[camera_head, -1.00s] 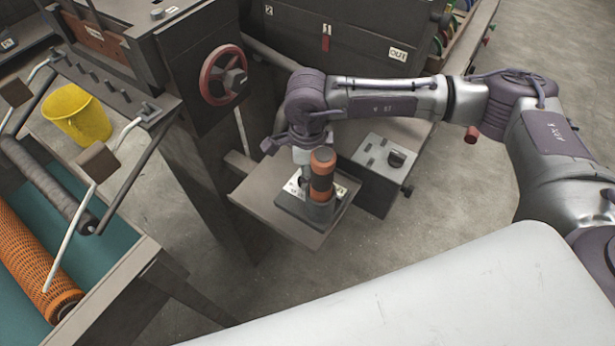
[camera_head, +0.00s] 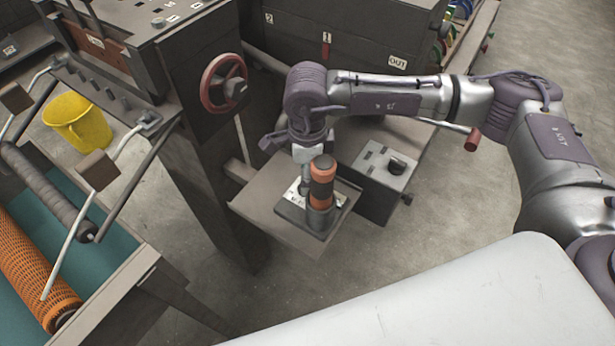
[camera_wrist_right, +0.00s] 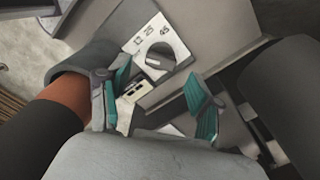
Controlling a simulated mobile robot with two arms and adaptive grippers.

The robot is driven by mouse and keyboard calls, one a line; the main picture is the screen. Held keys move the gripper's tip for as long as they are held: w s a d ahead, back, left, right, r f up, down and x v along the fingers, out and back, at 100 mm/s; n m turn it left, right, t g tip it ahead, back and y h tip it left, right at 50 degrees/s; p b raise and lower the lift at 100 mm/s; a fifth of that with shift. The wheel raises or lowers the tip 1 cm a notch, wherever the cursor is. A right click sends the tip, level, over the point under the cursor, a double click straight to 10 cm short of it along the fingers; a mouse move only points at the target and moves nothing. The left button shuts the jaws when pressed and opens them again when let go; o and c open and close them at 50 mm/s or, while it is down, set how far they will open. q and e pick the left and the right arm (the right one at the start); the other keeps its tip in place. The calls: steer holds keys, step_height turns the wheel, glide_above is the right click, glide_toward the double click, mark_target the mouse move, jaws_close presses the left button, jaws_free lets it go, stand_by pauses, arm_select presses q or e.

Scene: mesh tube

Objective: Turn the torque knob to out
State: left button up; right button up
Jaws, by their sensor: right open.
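In the right wrist view, a pale dial plate marked 12, 25 and 45 surrounds a round grey knob (camera_wrist_right: 157,58). I take this to be the torque knob. In the head view, an orange and black cylindrical tool (camera_head: 322,182) stands upright in a grey holder on a small shelf. A pale label shows beside it, but the knob is not clear there. My right gripper (camera_wrist_right: 158,80) is open, with its teal-padded fingers apart just below the dial. The tool and its holder are close beside the left finger. In the head view the fingers are mostly hidden behind the tool. My left gripper is not in view.
A grey box (camera_head: 382,183) with a black knob stands right of the shelf (camera_head: 265,215). A red handwheel (camera_head: 223,83) is on the machine at the left. An OUT label (camera_head: 398,62) is on the dark machine body behind. Open floor lies to the right.

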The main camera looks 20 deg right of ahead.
step_height(320, 180, up, 10)
steer(key=shift+f, duration=0.25)
